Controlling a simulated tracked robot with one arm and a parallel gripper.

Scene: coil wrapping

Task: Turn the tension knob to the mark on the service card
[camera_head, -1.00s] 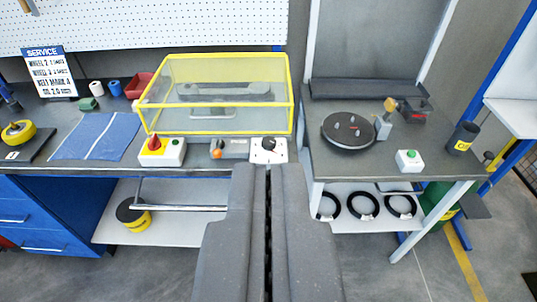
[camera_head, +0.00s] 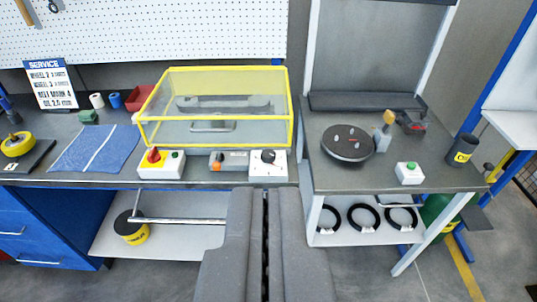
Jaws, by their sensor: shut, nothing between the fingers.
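The service card (camera_head: 51,88) stands at the back left of the bench, a dark header over several printed lines; its small print is hard to read. A white box with a black knob (camera_head: 268,157) sits at the bench's front edge, right of centre; this looks like the tension knob, and its pointer setting is too small to read. My gripper (camera_head: 265,190) is in the lower middle, below and in front of the knob box in the picture. Its two grey fingers are shut and empty, apart from the knob.
A yellow-framed clear guard (camera_head: 215,108) stands behind the controls. Left of the knob are a grey box with an orange knob (camera_head: 215,162) and a box with a red switch (camera_head: 153,156). A blue cloth (camera_head: 95,148) lies left. A round turntable (camera_head: 347,144) is on the right table.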

